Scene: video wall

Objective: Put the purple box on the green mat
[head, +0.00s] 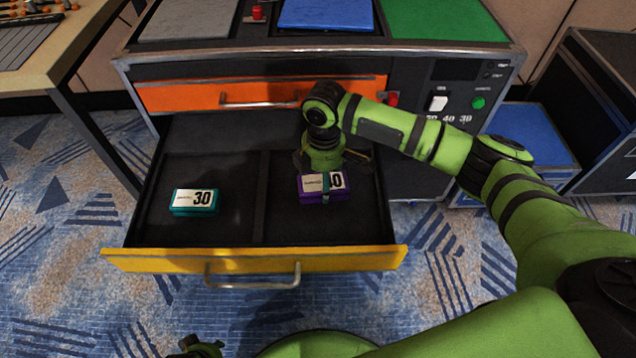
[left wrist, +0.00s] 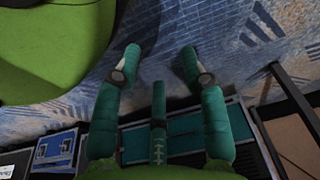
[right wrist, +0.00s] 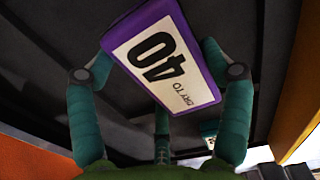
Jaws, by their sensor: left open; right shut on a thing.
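The purple box (head: 313,187), with a white label reading 40, is in the right compartment of the open yellow-fronted drawer. My right gripper (head: 325,180) is shut on it, one finger crossing its label. In the right wrist view the purple box (right wrist: 163,60) sits between the fingers. I cannot tell whether it touches the drawer floor. The green mat (head: 445,20) lies on the cabinet top at the right and is bare where it shows. My left gripper (left wrist: 160,60) is open and empty above the carpet; only a bit of it shows at the bottom of the head view.
A teal box (head: 195,201) labelled 30 lies in the drawer's left compartment. A shut orange drawer (head: 200,96) is above the open one. A blue mat (head: 326,14), a grey mat (head: 190,18) and a small red object (head: 258,12) are on the cabinet top. A table stands at left.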

